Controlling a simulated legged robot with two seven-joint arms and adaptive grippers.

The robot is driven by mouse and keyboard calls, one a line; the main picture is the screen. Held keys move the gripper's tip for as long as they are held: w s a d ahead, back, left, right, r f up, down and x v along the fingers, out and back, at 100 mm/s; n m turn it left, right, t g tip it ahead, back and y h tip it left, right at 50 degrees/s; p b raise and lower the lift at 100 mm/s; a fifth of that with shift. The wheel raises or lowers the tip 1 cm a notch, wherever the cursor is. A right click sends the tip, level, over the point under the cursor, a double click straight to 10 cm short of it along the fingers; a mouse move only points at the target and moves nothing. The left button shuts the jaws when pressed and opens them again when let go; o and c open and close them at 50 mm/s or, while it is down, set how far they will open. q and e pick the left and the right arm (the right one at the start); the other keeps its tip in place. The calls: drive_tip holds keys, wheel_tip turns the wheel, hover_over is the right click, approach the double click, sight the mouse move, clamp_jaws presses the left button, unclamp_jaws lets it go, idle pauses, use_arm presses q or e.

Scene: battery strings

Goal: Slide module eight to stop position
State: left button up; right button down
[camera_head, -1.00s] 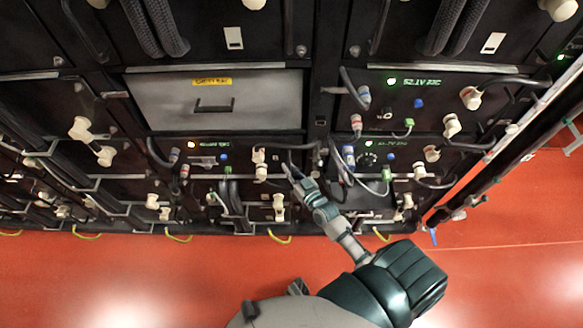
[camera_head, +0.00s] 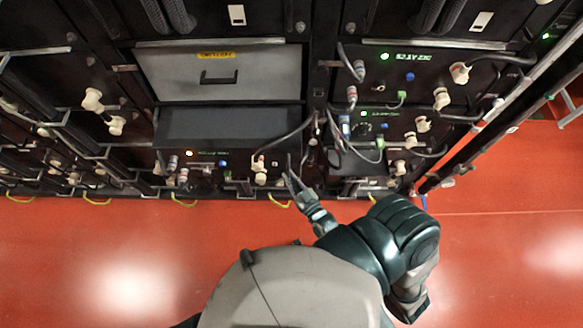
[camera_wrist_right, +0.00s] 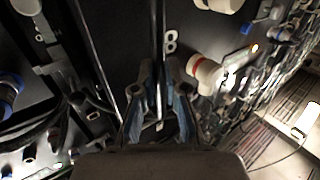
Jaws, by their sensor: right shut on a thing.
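Module eight (camera_head: 228,126) is a dark box below the light grey drawer. It stands out of the rack, with its bare top showing and its front panel carrying an orange light. The white number 8 (camera_wrist_right: 170,42) shows on its panel in the right wrist view. My right gripper (camera_head: 290,180) is at the right end of the module's front. In the right wrist view its two fingers (camera_wrist_right: 159,92) are shut around a thin upright handle next to the number. The fingers partly hide the handle. My left gripper is not in view.
The light grey drawer (camera_head: 212,73) with a yellow label is above the module. To the right are neighbouring modules with green displays (camera_head: 412,56) and cables. A cable (camera_head: 290,138) loops over the module's right side. Red floor (camera_head: 110,250) lies open in front.

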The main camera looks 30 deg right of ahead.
drive_tip(key=shift+a, duration=0.1)
drive_tip(key=c, duration=1.2)
unclamp_jaws()
drive_tip(key=shift+w+a, duration=0.15)
drive_tip(key=shift+a, duration=0.05)
drive_tip(key=shift+w+a, duration=0.1)
drive_tip(key=shift+a, duration=0.05)
drive_tip(key=s, duration=1.2)
drive_tip(key=shift+d, duration=0.3)
